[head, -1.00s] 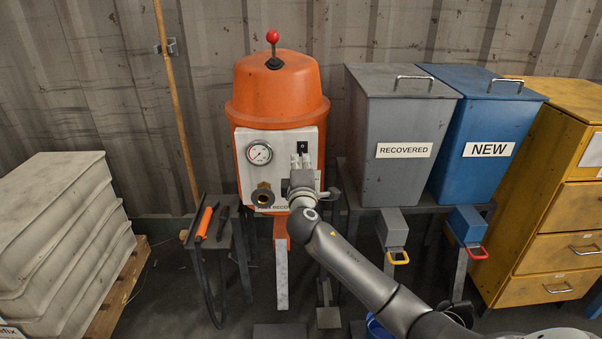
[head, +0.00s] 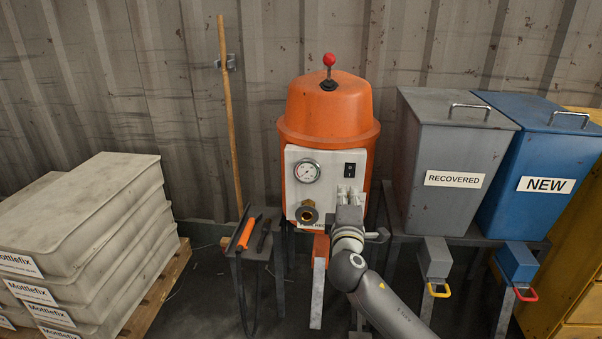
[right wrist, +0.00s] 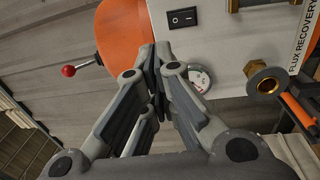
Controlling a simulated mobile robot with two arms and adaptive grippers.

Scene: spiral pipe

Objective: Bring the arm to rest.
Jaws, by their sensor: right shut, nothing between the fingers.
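My right gripper (head: 350,192) is shut and empty. In the head view it is in front of the lower right of the white panel (head: 300,160) on the orange flux recovery drum (head: 325,110). Its fingers overlap the panel's small fittings, so I cannot tell from there how far off it is. In the right wrist view the shut fingers (right wrist: 157,62) cover part of the panel and the gauge (right wrist: 201,78). The black switch (right wrist: 183,18) and the brass outlet (right wrist: 267,85) show clear of the fingers. My left gripper is not in view.
Grey RECOVERED bin (head: 450,140) and blue NEW bin (head: 535,150) stand to the right. A small stand (head: 252,250) with an orange-handled tool (head: 246,234) is left of the drum. Stacked Mottlefix bags (head: 85,215) fill the left. A wooden pole (head: 229,110) leans on the wall.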

